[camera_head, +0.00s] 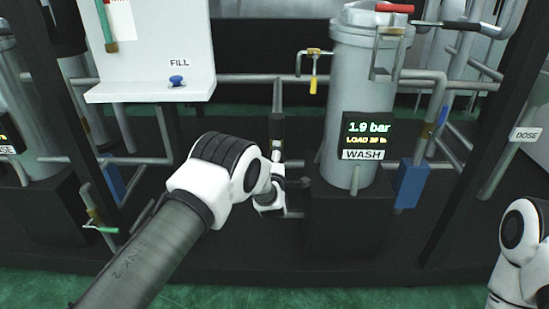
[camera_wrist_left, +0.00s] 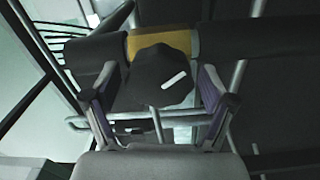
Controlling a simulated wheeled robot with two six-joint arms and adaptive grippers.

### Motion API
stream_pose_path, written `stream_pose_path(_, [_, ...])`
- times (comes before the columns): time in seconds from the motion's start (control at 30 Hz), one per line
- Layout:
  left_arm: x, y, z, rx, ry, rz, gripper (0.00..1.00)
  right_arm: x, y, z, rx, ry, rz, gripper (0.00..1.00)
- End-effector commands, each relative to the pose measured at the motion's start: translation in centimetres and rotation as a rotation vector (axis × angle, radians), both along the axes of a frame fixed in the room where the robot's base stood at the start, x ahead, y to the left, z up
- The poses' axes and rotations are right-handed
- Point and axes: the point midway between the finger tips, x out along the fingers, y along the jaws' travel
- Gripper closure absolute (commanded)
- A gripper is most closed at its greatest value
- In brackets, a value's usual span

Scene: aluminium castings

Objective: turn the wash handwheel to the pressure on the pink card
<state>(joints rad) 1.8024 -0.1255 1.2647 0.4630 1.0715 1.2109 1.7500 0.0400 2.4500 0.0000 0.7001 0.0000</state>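The wash vessel (camera_head: 362,100) stands right of centre in the head view. Its display (camera_head: 367,136) reads 1.9 bar, with a small yellow load line and a WASH label. In the left wrist view, a dark many-sided handwheel (camera_wrist_left: 158,80) with a white mark sits in front of a yellow band. My left gripper (camera_wrist_left: 160,98) has its fingers apart, one on each side of the handwheel; firm contact is not visible. In the head view, my left arm covers much of that area. My right arm shows at the right edge, its gripper out of frame. No pink card is clearly visible.
A white panel with a FILL label (camera_head: 179,63) and blue knob (camera_head: 177,81) is at upper left. Pipes, a blue block (camera_head: 411,184) and a brass valve with a yellow handle (camera_head: 314,72) flank the vessel. A DOSE label (camera_head: 526,134) is on the right.

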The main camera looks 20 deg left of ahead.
Motion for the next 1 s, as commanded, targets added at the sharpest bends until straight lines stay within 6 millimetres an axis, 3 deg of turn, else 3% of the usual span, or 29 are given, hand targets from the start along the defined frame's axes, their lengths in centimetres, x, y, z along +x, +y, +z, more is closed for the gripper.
stream_pose_path(0.27, [-0.8, -0.3, -0.1, 0.001, 0.003, -0.002, 0.17, 0.0, 0.0, 0.0, 0.0, 0.0, 0.0, 1.0])
stream_pose_path(0.7, [-10.2, -3.0, -0.1, 0.002, 0.003, -0.002, 0.17, 0.0, 0.0, 0.0, 0.0, 0.0, 0.0, 1.0])
stream_pose_path(1.0, [-11.6, -3.3, 0.0, 0.001, 0.0, 0.001, 0.17, 0.0, 0.0, 0.0, 0.0, 0.0, 0.0, 1.0])
